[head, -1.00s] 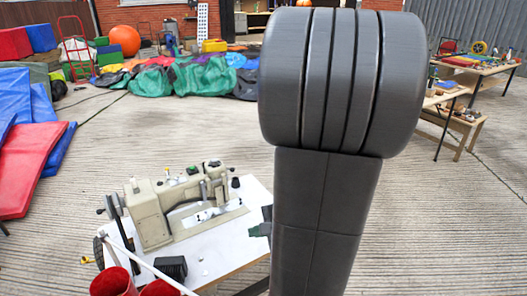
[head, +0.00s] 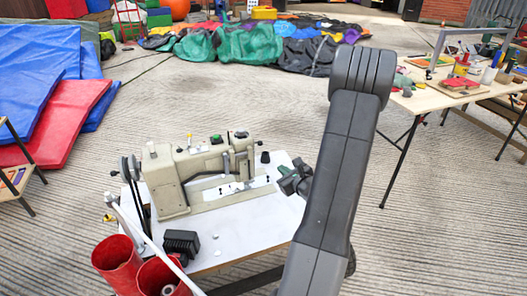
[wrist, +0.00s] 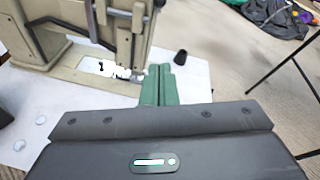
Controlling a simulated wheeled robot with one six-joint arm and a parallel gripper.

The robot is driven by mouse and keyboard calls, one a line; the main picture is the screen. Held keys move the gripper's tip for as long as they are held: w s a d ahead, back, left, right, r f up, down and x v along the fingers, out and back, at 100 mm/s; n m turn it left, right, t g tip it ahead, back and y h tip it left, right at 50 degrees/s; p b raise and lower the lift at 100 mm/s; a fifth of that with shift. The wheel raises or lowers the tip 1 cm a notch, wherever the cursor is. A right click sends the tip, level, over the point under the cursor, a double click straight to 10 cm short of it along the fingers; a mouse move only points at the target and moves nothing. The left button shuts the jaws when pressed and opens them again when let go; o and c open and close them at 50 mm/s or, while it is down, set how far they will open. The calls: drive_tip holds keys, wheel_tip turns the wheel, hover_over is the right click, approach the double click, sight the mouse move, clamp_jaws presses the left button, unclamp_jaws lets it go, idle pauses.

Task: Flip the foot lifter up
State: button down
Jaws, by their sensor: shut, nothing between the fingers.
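A beige sewing machine (head: 175,180) stands on a white table (head: 225,235); its needle end (head: 238,158) faces my gripper. In the wrist view the machine (wrist: 125,35) is at the upper left, with its needle and presser bars near the fingertips. The foot lifter is too small to pick out surely. My gripper (head: 284,178) is at the table's right edge, to the right of the machine head. In the wrist view its green fingers (wrist: 159,72) are together and empty, pointing at the machine's base plate. I cannot tell whether they touch it.
A small black cone (head: 265,157) stands on the table beside the machine head. A black box (head: 181,243) and red cylinders (head: 118,262) are at the front left. A wooden worktable (head: 415,100) stands to the right. Coloured mats (head: 60,120) lie left.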

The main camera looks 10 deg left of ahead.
drive_tip(key=shift+w+f, duration=0.2)
drive_tip(key=shift+w, duration=0.05)
drive_tip(key=w+a, duration=0.8)
drive_tip(key=shift+w+r, duration=0.15)
drive_tip(key=shift+r, duration=0.2)
drive_tip(key=shift+r+p, duration=0.1)
drive_tip(key=shift+p, duration=0.4)
drive_tip(key=shift+a+r+g+p, duration=0.1)
drive_tip(key=shift+r+g+p, duration=0.15)
drive_tip(key=shift+p, duration=0.3)
